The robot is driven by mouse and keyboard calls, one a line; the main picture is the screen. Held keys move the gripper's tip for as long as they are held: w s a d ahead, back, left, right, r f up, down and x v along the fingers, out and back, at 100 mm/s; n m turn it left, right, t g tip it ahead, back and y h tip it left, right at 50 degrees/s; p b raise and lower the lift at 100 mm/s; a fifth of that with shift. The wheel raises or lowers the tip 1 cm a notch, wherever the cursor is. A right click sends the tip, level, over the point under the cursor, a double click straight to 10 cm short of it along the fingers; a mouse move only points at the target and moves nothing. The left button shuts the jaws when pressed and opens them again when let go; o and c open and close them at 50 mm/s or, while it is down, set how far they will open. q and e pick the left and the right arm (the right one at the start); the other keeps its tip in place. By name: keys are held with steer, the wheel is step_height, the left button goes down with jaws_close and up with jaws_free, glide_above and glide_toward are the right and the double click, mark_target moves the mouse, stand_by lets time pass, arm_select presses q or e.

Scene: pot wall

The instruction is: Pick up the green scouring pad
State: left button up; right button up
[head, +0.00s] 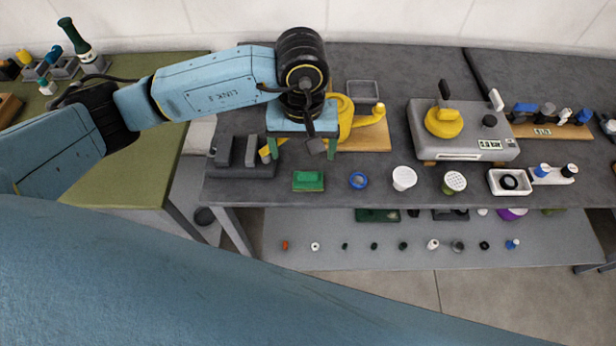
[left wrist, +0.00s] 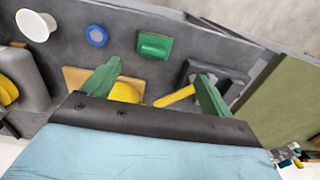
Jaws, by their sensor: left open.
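The green scouring pad (head: 308,181) lies on the grey bench near its front edge, in the head view. It also shows in the left wrist view (left wrist: 155,45), beyond the fingertips and between their lines. My left gripper (head: 302,152) is over the bench, with its two green fingers spread wide apart and nothing between them. In the head view it stands just behind the pad, apart from it. The same fingers show in the left wrist view (left wrist: 158,70). My right gripper is not in either view.
A yellow object on a wooden board (head: 372,136) is behind my gripper. A lower shelf (head: 380,257) holds several small parts.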

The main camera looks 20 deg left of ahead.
mark_target(308, 176)
arm_select(q)
step_height(308, 176, down, 6)
steer(key=shift+d+r, duration=0.1)
steer(key=shift+w+d+f+p, duration=0.2)
steer(key=shift+f+p, duration=0.1)
steer(key=shift+f, duration=1)
steer(key=shift+w+d+f+p, duration=0.15)
steer(key=shift+f+p, duration=0.15)
steer(key=shift+f, duration=0.95)
steer(key=shift+a, duration=0.1)
steer(key=c, duration=1.2)
step_height(308, 176, up, 10)
steer(key=shift+r+b, duration=0.1)
steer(key=shift+b, duration=0.3)
